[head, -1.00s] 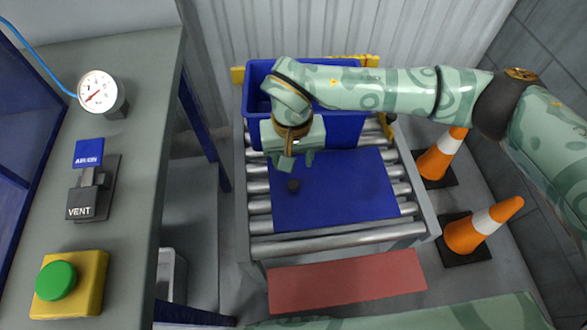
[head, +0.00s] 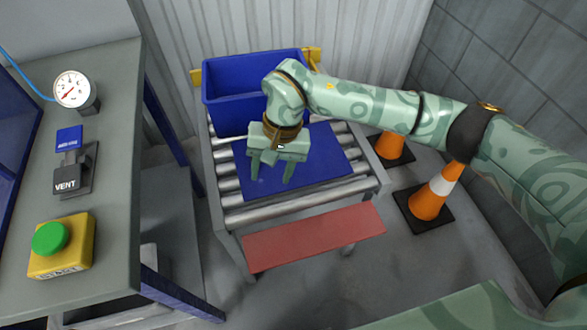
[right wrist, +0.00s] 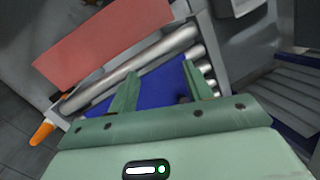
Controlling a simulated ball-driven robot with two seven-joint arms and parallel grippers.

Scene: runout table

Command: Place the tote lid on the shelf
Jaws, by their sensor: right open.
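The tote lid (head: 322,160) is a flat blue panel lying on the rollers of the runout table, in front of the blue tote. It also shows in the right wrist view (right wrist: 156,92), between and beyond the fingers. My right gripper (head: 270,180) is over the left part of the lid, fingers apart and pointing down, with nothing between them. I cannot tell whether the fingertips touch the lid. My left gripper is out of view.
The open blue tote (head: 232,108) stands at the back of the rollers (head: 290,204). Two orange cones (head: 428,204) stand on the floor at the right. A grey bench (head: 115,130) at the left carries a gauge (head: 73,90), a vent switch (head: 70,172) and a green button (head: 50,238).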

